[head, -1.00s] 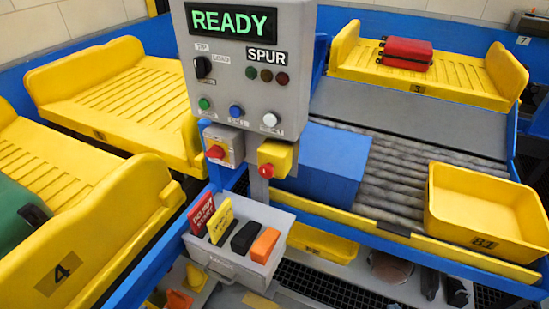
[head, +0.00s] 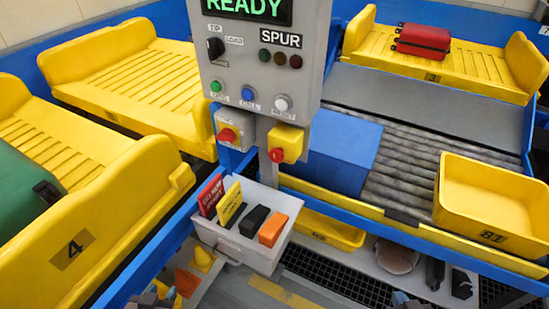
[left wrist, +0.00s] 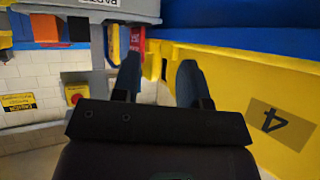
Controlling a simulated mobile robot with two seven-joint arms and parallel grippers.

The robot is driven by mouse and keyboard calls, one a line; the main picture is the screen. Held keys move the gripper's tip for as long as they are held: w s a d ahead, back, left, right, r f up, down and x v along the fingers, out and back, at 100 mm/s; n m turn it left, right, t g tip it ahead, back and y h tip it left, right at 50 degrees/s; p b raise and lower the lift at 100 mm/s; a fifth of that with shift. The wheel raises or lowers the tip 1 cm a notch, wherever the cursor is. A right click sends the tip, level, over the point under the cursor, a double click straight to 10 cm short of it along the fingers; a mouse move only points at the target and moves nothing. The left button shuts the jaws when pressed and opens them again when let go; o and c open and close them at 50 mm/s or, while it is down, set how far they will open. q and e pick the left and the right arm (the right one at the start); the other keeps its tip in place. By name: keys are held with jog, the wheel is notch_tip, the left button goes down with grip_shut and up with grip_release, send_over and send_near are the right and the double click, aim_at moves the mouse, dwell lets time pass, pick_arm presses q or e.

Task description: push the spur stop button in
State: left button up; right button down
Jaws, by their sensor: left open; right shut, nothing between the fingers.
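The grey SPUR control panel (head: 262,60) stands upright at the centre of the head view. Below it, one red button (head: 227,135) sits on a grey box and another red button (head: 277,155) on a yellow box. No readable label shows which is the spur stop. Both look untouched. My left gripper (head: 155,296) is at the bottom edge, well below the buttons. The left wrist view shows its two fingers (left wrist: 159,80) apart and empty. My right gripper (head: 408,300) barely shows at the bottom edge, shut and away from the panel.
A grey bin (head: 238,245) with signs and blocks hangs just below the buttons. The yellow tray marked 4 (head: 110,215) is at the left. A blue box (head: 345,155) and a yellow tote (head: 490,200) are on the rollers at the right. A red suitcase (head: 422,41) lies behind.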

pick_arm(q)
jog(key=shift+w+r, duration=0.15)
jog(key=shift+w, duration=0.05)
jog(key=shift+c, duration=1.1)
jog(key=shift+m+t+h, duration=0.4)
jog(key=shift+m+t, duration=0.1)
jog(key=shift+t, duration=0.1)
jog(key=w+r, duration=0.1)
jog(key=w+d+r, duration=0.1)
jog(key=w, duration=0.1)
jog(key=w+d+r, duration=0.1)
jog(key=w, duration=0.1)
jog(key=shift+w, duration=0.2)
grip_shut()
jog(key=w+d+r+m+t+h, duration=0.1)
jog(key=w+d+r+m+h, duration=0.2)
jog(key=d+r+m, duration=0.4)
jog(key=w+d+r+m+t+h, duration=0.1)
jog(key=w+d+r+m+h, duration=0.3)
jog(key=d+r+m, duration=0.4)
jog(key=shift+w+d+m+t+b, duration=0.4)
jog(key=shift+w+m, duration=0.1)
jog(key=shift+m, duration=2.6)
jog(key=shift+r, duration=0.1)
jog(key=shift+w, duration=0.1)
